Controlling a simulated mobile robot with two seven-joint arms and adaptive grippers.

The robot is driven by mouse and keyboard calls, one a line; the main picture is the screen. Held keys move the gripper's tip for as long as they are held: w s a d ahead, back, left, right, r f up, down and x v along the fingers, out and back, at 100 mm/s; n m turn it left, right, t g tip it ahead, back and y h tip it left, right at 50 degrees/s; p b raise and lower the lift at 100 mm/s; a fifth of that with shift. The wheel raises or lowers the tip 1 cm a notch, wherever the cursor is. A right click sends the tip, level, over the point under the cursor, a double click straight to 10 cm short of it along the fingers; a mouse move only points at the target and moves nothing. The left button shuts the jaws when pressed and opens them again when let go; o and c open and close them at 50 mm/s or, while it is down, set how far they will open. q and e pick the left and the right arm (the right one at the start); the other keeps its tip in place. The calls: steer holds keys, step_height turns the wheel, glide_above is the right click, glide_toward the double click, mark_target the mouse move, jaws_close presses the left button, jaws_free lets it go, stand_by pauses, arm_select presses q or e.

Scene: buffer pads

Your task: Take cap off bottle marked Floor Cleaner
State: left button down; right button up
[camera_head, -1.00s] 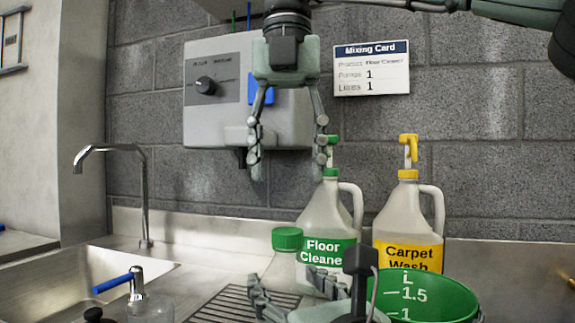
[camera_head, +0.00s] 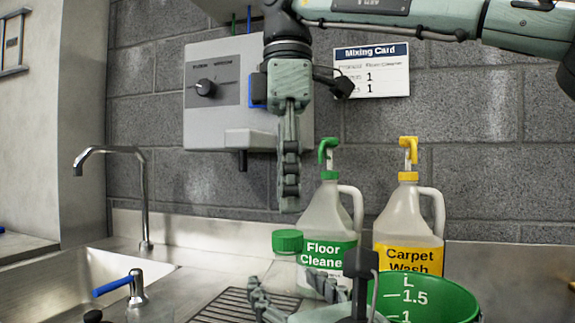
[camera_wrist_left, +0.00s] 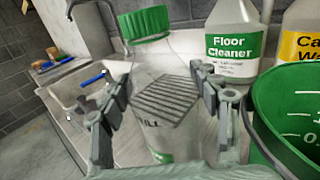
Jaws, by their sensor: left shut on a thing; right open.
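A clear bottle with a green screw cap (camera_head: 287,241) stands in front of the jugs; the cap (camera_wrist_left: 144,23) is on it. My left gripper (camera_head: 291,287) is shut around the body of this clear bottle (camera_wrist_left: 165,62), below the cap. Its label is mostly hidden, so I cannot read its mark. My right gripper (camera_head: 289,203) hangs pointing down above the green cap, apart from it, open and seen edge-on. A large white jug labelled Floor Cleaner (camera_head: 325,215), with a green pump top (camera_head: 328,153), stands just behind.
A Carpet Wash jug (camera_head: 405,220) with a yellow pump stands right of it. A green measuring bucket (camera_head: 450,297) is in front right. A sink (camera_head: 105,268) with a tap (camera_head: 143,195) lies left. A grey dispenser (camera_head: 212,105) and Mixing Card (camera_head: 371,70) hang on the wall.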

mark_target(288, 233)
step_height(288, 233, down, 5)
steer(key=shift+r, duration=0.1)
stand_by(0.3)
